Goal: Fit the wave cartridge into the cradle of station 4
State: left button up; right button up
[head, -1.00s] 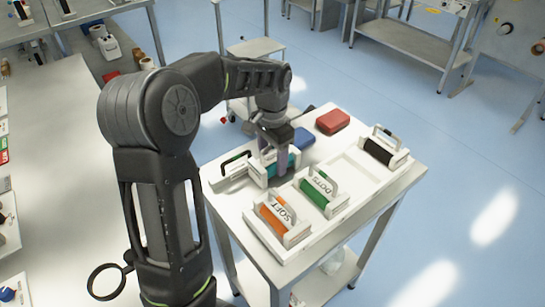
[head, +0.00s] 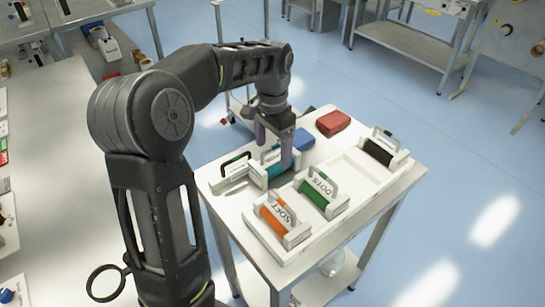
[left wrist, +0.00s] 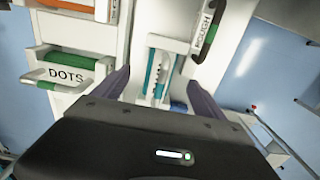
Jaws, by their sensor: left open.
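A teal cartridge (head: 268,174) with a white frame and handle stands at the left-back of the small white table; its label cannot be read. It also shows in the left wrist view (left wrist: 154,75), between and beyond the fingers. My left gripper (head: 273,156) is open above it, fingers pointing down, holding nothing. A long white rack (head: 345,196) holds an orange SOFT cartridge (head: 275,222), a green DOTS cartridge (head: 318,194) and a black one (head: 380,152). A bare stretch lies between DOTS and black. No station number is readable. My right gripper is out of view.
A cartridge labelled ROUGH (left wrist: 205,35) stands close beside the teal one. A blue block (head: 304,140) and a red block (head: 333,122) lie at the table's back. A long white bench (head: 60,200) runs along the left.

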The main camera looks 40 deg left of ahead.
pick_arm(q)
notch_tip(320, 180, up, 8)
jog(key=shift+f+p, duration=0.1)
jog(key=shift+p, duration=0.65)
jog(key=shift+o, duration=0.4)
jog(key=shift+s, duration=0.15)
